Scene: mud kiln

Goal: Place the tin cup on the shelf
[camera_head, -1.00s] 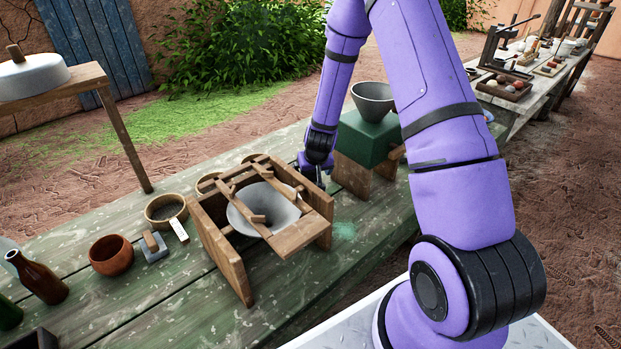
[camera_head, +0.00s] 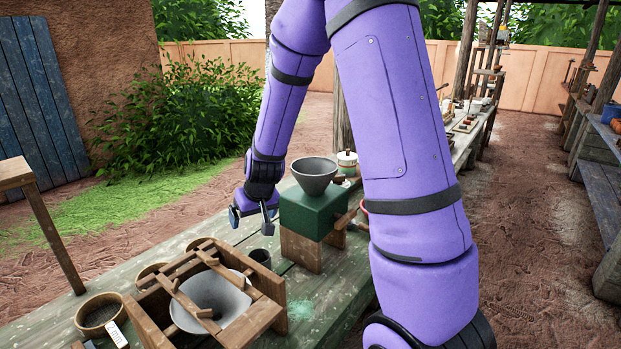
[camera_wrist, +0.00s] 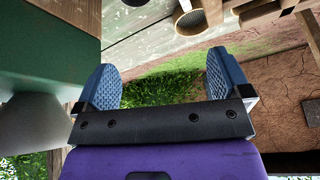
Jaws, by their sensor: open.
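A small dark grey cup (camera_head: 260,258), which looks like the tin cup, stands on the green-painted table (camera_head: 300,325) between the wooden frame and the green box. My gripper (camera_head: 250,215) is open and empty, above and behind the cup, left of the green box. In the wrist view its two blue pads (camera_wrist: 162,78) are wide apart with only background between them. I cannot tell which structure is the task's shelf; a tall wooden rack (camera_head: 486,68) stands far back.
A green box (camera_head: 312,212) with a grey funnel (camera_head: 315,175) stands close right of my gripper. A bench (camera_head: 595,200) is at the far right, beyond open dirt ground.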

